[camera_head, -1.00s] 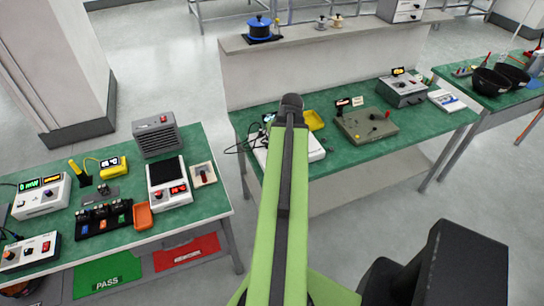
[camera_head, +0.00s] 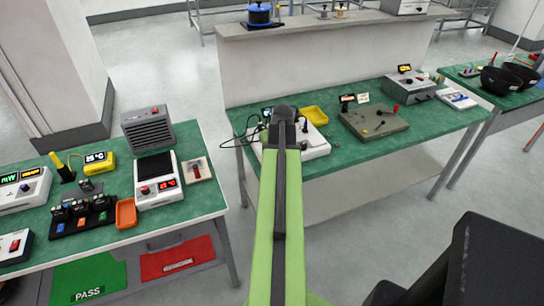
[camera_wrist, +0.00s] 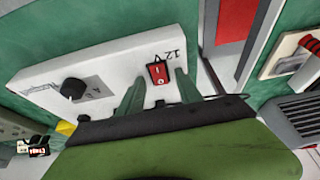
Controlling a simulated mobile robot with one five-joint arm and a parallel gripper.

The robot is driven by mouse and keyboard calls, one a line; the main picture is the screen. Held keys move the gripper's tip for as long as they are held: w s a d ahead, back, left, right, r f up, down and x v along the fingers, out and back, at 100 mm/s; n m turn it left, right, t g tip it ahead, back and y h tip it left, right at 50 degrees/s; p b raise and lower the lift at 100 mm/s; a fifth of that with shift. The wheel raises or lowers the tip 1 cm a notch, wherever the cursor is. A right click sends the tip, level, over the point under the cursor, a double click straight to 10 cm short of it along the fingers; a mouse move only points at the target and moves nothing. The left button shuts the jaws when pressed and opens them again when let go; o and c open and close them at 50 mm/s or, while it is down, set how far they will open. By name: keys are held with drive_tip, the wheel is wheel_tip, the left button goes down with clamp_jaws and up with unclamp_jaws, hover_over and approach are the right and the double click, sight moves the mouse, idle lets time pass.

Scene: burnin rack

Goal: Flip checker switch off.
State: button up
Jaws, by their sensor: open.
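A white box (camera_head: 315,147) sits on the green bench, partly hidden behind my arm in the head view. The wrist view shows its panel (camera_wrist: 112,68) close up, with a black knob and "12 V" lettering. A red rocker switch (camera_wrist: 158,73) is set in that panel. I cannot tell whether it is on or off. My gripper (camera_wrist: 160,88) is open and empty, its two dark green fingers on either side of the switch, very near the panel. I cannot tell whether they touch it. In the head view my fingers are hidden.
A grey fan unit (camera_head: 147,128) and a plate with a red-handled lever (camera_head: 196,169) stand on the left bench; both also show at the right of the wrist view. A yellow tray (camera_head: 314,114) lies behind the white box. A grey-green device (camera_head: 372,122) stands to its right.

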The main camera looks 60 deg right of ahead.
drive_tip(key=shift+r, duration=0.1)
clamp_jaws()
drive_tip(key=shift+w+d+r+g+y+p, duration=0.2)
drive_tip(key=shift+w+d+g+y+p, duration=0.15)
drive_tip(key=shift+g+p, duration=0.35)
drive_tip(key=shift+a+f+g+y, duration=0.1)
drive_tip(key=shift+f+g+y, duration=0.1)
drive_tip(key=shift+g+y, duration=0.3)
unclamp_jaws()
